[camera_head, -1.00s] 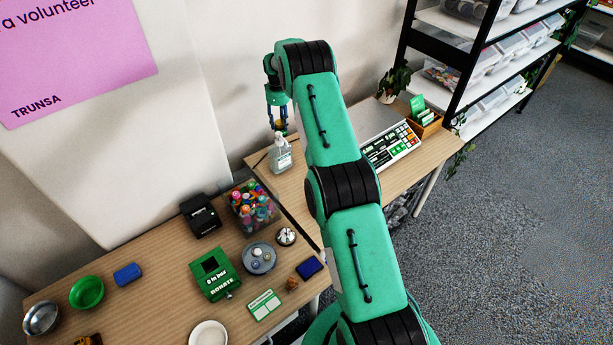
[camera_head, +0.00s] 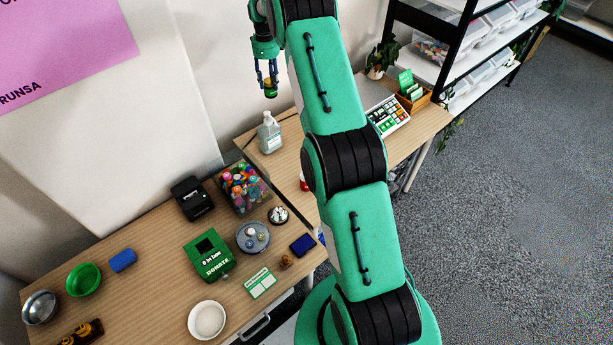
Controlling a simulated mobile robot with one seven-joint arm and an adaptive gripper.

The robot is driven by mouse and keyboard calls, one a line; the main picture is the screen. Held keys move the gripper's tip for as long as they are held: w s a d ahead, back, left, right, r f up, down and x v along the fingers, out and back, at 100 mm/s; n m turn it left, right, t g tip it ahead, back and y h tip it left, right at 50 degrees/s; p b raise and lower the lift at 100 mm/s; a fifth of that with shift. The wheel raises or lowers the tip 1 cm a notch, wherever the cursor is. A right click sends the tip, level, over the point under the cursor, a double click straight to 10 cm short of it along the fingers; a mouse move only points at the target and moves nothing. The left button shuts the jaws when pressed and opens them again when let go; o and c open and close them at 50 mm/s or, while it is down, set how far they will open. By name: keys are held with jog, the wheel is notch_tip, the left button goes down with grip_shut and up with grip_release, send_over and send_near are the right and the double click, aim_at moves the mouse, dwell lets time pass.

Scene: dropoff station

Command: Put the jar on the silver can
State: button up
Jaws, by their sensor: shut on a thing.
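My gripper (camera_head: 268,84) is at the top centre, pointing down, above and behind the hand sanitizer bottle. It is shut on a small yellow and green thing, which looks like the jar (camera_head: 270,90). It hangs in the air, clear of the tables; its details are too small to tell. No silver can shows clearly. A small red and white thing (camera_head: 304,183) peeks out at the left edge of my arm on the right table; most of it is hidden, so I cannot tell what it is.
A sanitizer bottle (camera_head: 269,134) stands below my gripper. A bin of colourful items (camera_head: 243,188), a black card reader (camera_head: 192,198), a green donation box (camera_head: 208,255) and bowls (camera_head: 84,280) crowd the left table. A scale (camera_head: 388,116) and shelf stand right. My arm hides much of the right table.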

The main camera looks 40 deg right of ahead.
jog(key=s+a+p, duration=0.1)
jog(key=s+a, duration=0.4)
jog(key=s, duration=1.1)
jog(key=s+a+f+n+p, duration=0.15)
jog(key=s+a, duration=0.35)
jog(key=s, duration=1)
jog(key=s+a+r+m+p, duration=0.1)
jog(key=s+a, duration=0.4)
jog(key=s, duration=1.1)
notch_tip(320, 180, down, 12)
jog(key=shift+w+r, duration=0.25)
jog(key=shift+w, duration=0.05)
jog(key=shift+d+n, duration=0.1)
jog(key=shift+n, duration=0.15)
jog(key=w+d, duration=0.3)
jog(key=w, duration=0.4)
jog(key=w+d+f, duration=0.1)
jog(key=w+d, duration=0.3)
jog(key=w, duration=0.3)
jog(key=shift+f, duration=0.25)
jog(key=shift+w+d, duration=0.1)
jog(key=shift+f, duration=1.75)
